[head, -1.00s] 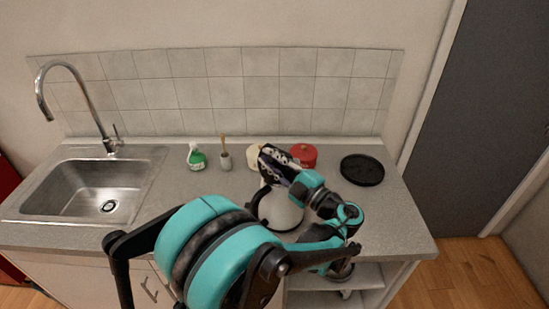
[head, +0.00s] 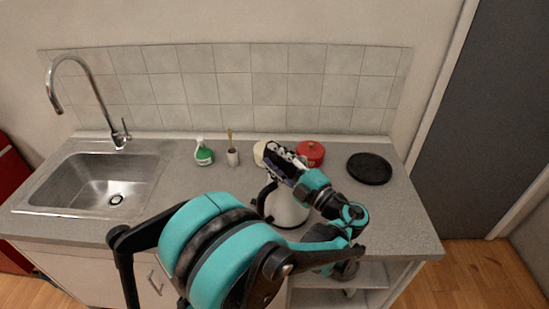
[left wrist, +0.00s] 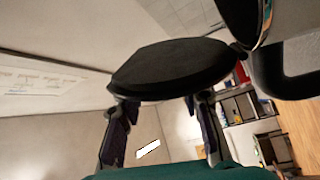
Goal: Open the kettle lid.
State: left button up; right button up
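The kettle (head: 288,209) stands on the counter, a white body with a black handle, partly covered by my left arm. My left gripper (head: 281,160) is above it, at its top. In the left wrist view a black round disc (left wrist: 170,68), which looks like the kettle lid, lies across the ends of the left gripper's fingers (left wrist: 163,122). The fingers are spread apart with a gap between them; whether they touch the disc I cannot tell. Part of the kettle's dark handle (left wrist: 290,85) shows at right there. The lid is hidden in the head view. My right gripper is not in view.
Behind the kettle are a red pot (head: 310,153) and a cream item (head: 260,153). A black round plate (head: 369,168) lies to the right. A green bottle (head: 204,153), a cup with a brush (head: 232,157) and the sink (head: 95,185) are left. The counter between has free room.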

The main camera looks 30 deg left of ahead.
pick_arm(q)
jog(key=v, duration=1.2)
jog(key=shift+f, duration=0.15)
dwell(0.3)
